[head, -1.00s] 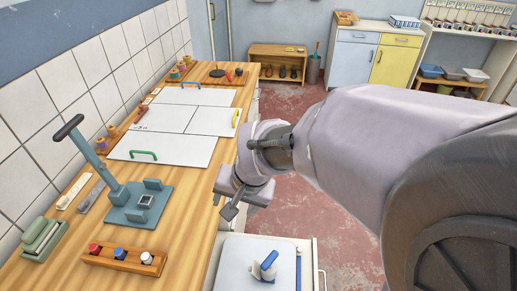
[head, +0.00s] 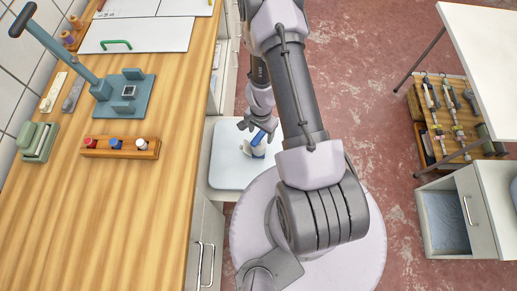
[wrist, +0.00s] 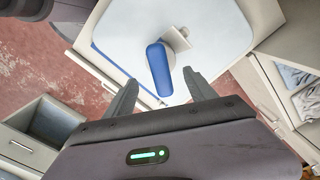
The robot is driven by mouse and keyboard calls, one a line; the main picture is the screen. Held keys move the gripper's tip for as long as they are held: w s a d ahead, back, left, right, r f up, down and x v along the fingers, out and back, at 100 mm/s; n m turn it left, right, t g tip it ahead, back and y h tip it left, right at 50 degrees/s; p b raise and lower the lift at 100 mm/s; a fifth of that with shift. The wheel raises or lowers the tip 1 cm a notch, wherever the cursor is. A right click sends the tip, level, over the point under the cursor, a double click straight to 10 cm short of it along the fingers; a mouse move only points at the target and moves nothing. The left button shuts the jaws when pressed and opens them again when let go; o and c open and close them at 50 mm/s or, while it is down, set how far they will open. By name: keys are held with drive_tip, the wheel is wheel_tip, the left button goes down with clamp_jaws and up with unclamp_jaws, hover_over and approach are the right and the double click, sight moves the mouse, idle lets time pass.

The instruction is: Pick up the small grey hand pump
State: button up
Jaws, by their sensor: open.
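I cannot tell the remaining height, and nothing is held.
A wooden bench (head: 110,200) with a blue-grey lever press (head: 122,95) and a wooden rack of colored-capped stamps (head: 120,148) stands at left. An open drawer unit (head: 490,215) and a low tool rack (head: 450,115) under a white table (head: 488,40) stand at right. Red floor between is clear.

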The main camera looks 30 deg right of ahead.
sight(259, 148)
wheel_tip(259, 148, down, 4)
drive_tip(key=shift+b, duration=1.1)
drive_tip(key=f+b, duration=0.2)
drive_tip(key=a+f+b, duration=0.1)
drive_tip(key=f+b, duration=0.1)
drive_tip(key=b, duration=0.1)
drive_tip(key=shift+f+b, duration=0.35)
drive_tip(key=shift+f, duration=0.05)
drive_tip(key=shift+r, duration=0.2)
drive_tip(key=c, duration=1.4)
drive_tip(key=shift+o, duration=0.2)
drive_tip(key=shift+r+p, duration=0.15)
drive_tip(key=shift+p, duration=0.2)
